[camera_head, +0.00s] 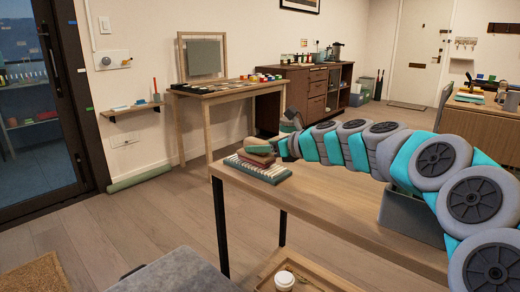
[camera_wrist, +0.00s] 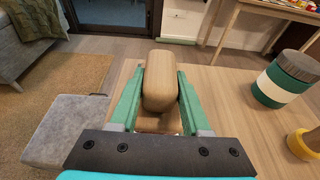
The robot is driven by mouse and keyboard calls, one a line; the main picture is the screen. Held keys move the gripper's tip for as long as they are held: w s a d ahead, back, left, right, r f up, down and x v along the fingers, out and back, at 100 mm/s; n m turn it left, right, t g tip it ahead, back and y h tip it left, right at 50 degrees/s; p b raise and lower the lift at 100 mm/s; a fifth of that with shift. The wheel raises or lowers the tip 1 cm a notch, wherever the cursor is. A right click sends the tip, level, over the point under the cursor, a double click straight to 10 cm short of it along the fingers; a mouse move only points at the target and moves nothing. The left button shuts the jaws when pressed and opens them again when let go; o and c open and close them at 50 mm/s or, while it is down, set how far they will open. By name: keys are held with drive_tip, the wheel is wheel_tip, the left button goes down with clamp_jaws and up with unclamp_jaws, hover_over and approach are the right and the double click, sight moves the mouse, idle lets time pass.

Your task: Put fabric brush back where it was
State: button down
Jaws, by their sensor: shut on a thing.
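My gripper (camera_wrist: 160,76) shows in the wrist view with its two green fingers on either side of a rounded, light-wood block, which looks like the fabric brush (camera_wrist: 161,84). It is shut on this block. The block's long side points away from the wrist, and its underside is hidden. The gripper is over the wooden table (camera_wrist: 226,118), near its left edge; I cannot tell the height. In the head view my arm reaches left across the table (camera_head: 335,200), and the gripper itself is hard to make out.
In the wrist view a green-and-white jar (camera_wrist: 279,80) and a yellow ring-shaped item (camera_wrist: 302,144) stand to the right. A grey padded seat (camera_wrist: 68,128) is left.

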drive_tip(key=shift+a+f, duration=0.1)
drive_tip(key=shift+f, duration=0.05)
drive_tip(key=shift+c, duration=1.8)
unclamp_jaws()
drive_tip(key=shift+s+d+r, duration=0.15)
drive_tip(key=shift+d+r, duration=0.05)
drive_tip(key=shift+r, duration=0.05)
drive_tip(key=v, duration=1.1)
drive_tip(key=shift+s+d, duration=0.15)
drive_tip(key=shift+d, duration=0.05)
drive_tip(key=shift+r, duration=0.1)
